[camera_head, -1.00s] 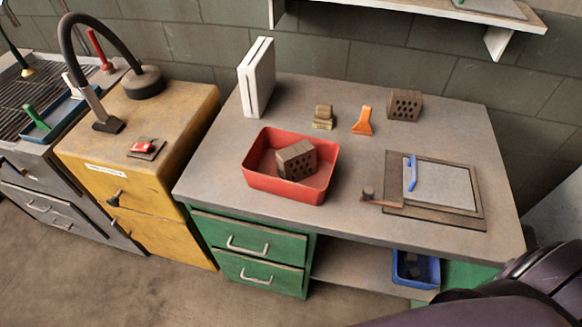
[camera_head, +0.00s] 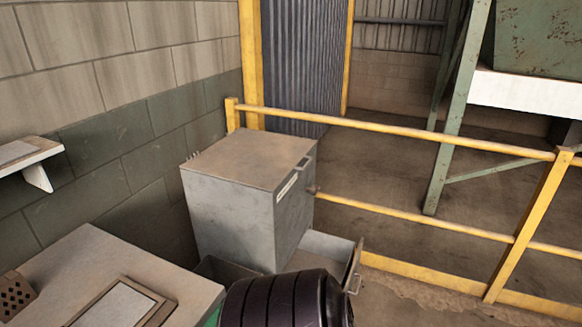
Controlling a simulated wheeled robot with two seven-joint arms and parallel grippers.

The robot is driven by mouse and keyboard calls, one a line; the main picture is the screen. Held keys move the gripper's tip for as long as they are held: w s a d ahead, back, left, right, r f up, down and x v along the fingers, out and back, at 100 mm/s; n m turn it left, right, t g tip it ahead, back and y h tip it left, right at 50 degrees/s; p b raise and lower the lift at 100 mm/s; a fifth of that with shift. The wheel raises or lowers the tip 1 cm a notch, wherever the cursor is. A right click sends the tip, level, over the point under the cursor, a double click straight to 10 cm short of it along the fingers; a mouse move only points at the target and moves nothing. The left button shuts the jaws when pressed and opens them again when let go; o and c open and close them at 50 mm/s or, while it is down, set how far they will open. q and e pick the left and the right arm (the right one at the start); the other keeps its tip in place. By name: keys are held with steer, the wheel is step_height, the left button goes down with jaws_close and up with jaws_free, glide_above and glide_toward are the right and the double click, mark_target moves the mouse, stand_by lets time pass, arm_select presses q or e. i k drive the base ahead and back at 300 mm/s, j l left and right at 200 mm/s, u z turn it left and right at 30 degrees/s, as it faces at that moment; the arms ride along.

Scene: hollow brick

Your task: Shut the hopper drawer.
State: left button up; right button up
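A grey metal cabinet (camera_head: 235,210) stands against the wall at the middle of the head view. Its lower drawer (camera_head: 352,268) is pulled out to the right, with its front panel and handle clear of the cabinet body. Its upper front is closed and carries a white label (camera_head: 287,187), too small to read. I cannot confirm from the label that this is the hopper drawer. Part of the drawer is hidden behind a dark purple link of my arm at the bottom. Neither gripper is in view.
A yellow railing (camera_head: 420,130) runs right of the cabinet, close to the open drawer. The workbench (camera_head: 85,255) with a hollow brick (camera_head: 14,293) and framed board (camera_head: 118,306) is at lower left. A green steel frame (camera_head: 455,115) stands behind the railing.

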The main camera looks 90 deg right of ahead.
mark_target(315, 250)
steer(key=z, duration=0.9)
steer(key=l+z, duration=0.15)
steer(key=z, duration=0.3)
steer(key=k+z, duration=0.1)
steer(key=z, duration=0.35)
steer(key=l+z, duration=0.1)
steer(key=z, duration=0.8)
steer(key=l+z, duration=0.1)
steer(key=z, duration=0.35)
